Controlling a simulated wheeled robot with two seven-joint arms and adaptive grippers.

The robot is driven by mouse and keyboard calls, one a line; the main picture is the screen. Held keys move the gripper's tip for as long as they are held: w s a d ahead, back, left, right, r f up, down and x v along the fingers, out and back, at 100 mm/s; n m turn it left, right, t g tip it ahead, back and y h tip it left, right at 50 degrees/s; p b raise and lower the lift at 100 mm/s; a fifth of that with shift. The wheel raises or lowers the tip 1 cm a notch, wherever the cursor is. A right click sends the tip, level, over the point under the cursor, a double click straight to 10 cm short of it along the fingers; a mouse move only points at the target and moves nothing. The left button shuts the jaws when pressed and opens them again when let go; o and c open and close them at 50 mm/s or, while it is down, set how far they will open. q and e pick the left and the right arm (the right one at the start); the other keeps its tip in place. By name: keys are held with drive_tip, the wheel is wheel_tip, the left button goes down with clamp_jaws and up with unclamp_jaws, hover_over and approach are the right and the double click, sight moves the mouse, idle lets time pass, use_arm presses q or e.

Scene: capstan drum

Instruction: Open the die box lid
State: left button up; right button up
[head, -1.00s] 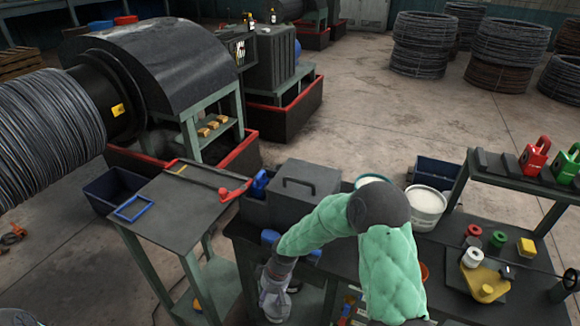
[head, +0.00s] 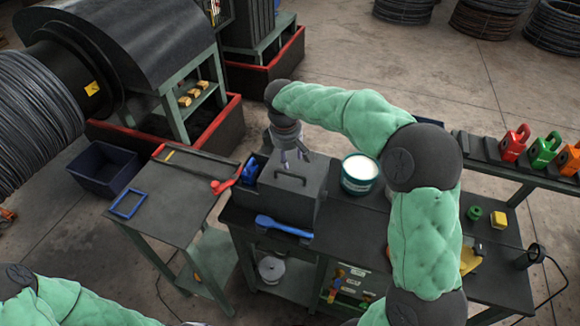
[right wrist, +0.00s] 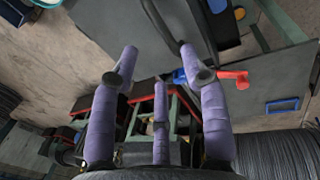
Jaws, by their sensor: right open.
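The die box (head: 290,207) is a dark grey box with a flat lid (head: 312,172) and a bar handle (head: 291,179) on top. It stands on the dark workbench, and its lid looks shut. My right gripper (head: 292,160) points down at the far edge of the lid, just behind the handle. Its purple fingers (right wrist: 160,62) are spread and empty in the right wrist view. The dark curved handle (right wrist: 159,25) shows beyond the fingertips there, apart from them. My left arm shows at the lower left of the head view, its gripper out of frame.
A white-filled bucket (head: 359,175) stands right of the box. A blue-handled tool (head: 283,226) lies in front of it. A side table (head: 165,205) at left holds a blue frame (head: 127,204) and a red-handled tool (head: 222,186). Coloured weights (head: 545,150) stand on the right shelf.

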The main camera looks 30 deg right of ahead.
approach(291, 170)
drive_tip(key=s+f, duration=0.1)
drive_tip(key=f, duration=0.1)
drive_tip(key=s+a+f, duration=0.1)
drive_tip(key=s+f, duration=0.1)
drive_tip(key=shift+a, duration=0.1)
drive_tip(key=shift+r, duration=0.1)
drive_tip(key=shift+c, duration=0.3)
clamp_jaws()
